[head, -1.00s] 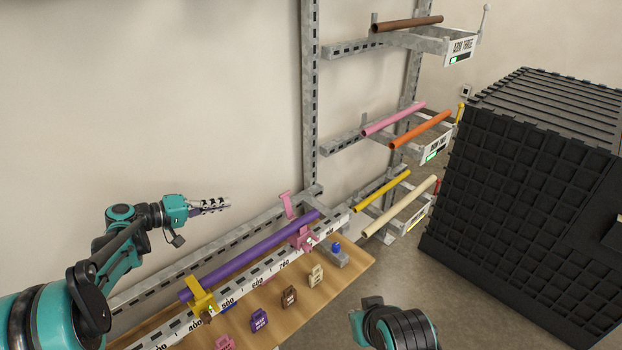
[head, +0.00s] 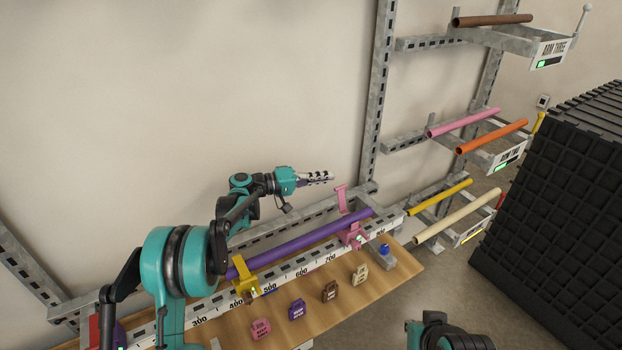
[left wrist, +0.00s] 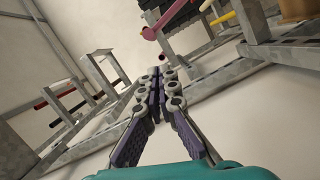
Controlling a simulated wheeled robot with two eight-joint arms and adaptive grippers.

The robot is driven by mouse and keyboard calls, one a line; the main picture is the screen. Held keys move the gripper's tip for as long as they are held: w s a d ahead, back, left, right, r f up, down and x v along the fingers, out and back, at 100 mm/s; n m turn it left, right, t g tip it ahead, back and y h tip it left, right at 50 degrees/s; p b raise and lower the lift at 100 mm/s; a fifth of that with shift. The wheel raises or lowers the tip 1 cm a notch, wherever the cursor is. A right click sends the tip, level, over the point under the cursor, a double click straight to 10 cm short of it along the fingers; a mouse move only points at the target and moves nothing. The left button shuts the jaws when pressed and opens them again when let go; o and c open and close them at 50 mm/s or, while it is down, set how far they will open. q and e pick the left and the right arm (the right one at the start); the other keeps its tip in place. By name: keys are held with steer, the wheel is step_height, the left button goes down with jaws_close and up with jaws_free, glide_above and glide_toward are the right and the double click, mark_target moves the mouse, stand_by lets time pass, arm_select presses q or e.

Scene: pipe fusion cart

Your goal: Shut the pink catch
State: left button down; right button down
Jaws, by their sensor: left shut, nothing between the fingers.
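The pink catch (head: 352,235) sits near the right end of the ruled rail, at the right end of the purple pipe (head: 310,238). Its flap (head: 341,197) stands up, open, above and behind the pipe. The catch also shows upper middle in the left wrist view (left wrist: 152,31). My left gripper (head: 330,176) is shut and empty, in the air to the left of and slightly above the raised flap, apart from it. Its closed fingers (left wrist: 158,80) point toward the catch region in the wrist view. My right gripper is not clearly seen; part of my right arm shows at the bottom.
A yellow catch (head: 243,278) is closed over the pipe further left. Several small tags, including a purple one (head: 297,310), lie on the wooden board. A blue button (head: 384,249) is at the rail's right end. Racks with pipes and a black crate (head: 560,190) stand right.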

mark_target(342, 199)
arm_select(q)
steer(key=shift+s+d+f, duration=0.2)
steer(key=shift+s+d, duration=0.15)
steer(key=shift+s, duration=0.2)
steer(key=shift+s+d+f, duration=0.15)
steer(key=shift+s+d, duration=0.15)
steer(key=shift+s, duration=0.2)
steer(key=shift+r, duration=0.1)
steer(key=shift+s+d+r+m, duration=0.15)
steer(key=shift+s+m, duration=0.1)
steer(key=shift+m, duration=0.05)
